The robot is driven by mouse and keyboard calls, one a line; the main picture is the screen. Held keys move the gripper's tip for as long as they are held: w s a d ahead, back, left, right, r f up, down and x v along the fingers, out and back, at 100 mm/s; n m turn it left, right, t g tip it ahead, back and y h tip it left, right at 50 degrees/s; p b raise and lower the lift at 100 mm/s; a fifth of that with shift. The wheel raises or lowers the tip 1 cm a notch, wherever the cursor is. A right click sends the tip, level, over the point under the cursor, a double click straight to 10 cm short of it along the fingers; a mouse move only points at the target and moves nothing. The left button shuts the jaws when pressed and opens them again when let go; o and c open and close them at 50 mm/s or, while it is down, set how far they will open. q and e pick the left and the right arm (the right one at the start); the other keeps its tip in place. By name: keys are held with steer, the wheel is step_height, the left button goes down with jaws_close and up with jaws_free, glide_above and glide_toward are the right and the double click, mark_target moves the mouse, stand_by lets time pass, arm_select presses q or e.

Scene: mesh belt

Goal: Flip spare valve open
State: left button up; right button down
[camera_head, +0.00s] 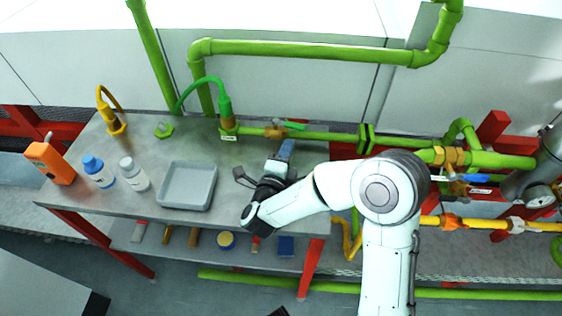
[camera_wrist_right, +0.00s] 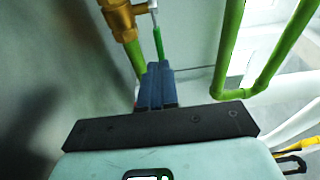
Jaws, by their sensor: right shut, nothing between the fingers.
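A brass valve (camera_head: 276,132) sits on the green pipe along the back of the steel bench. Its green lever (camera_head: 295,126) points right, roughly along the pipe. In the right wrist view the brass body (camera_wrist_right: 120,18) is at the top left and the lever (camera_wrist_right: 158,42) lies just beyond my fingertips. My right gripper (camera_head: 286,147) is shut and empty, its blue-grey fingers (camera_wrist_right: 157,72) close in front of the valve. I cannot tell whether they touch the lever. My left gripper is not in view.
A grey tray (camera_head: 187,205), white bottle (camera_head: 134,174), blue-capped bottle (camera_head: 98,172) and orange device (camera_head: 50,163) stand on the bench. A green hose fitting (camera_head: 226,112) rises left of the valve. Another brass valve (camera_head: 449,156) with a blue lever (camera_head: 470,178) sits to the right.

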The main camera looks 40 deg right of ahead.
mark_target(295, 129)
steer(key=x, duration=0.5)
steer(key=shift+p, duration=0.35)
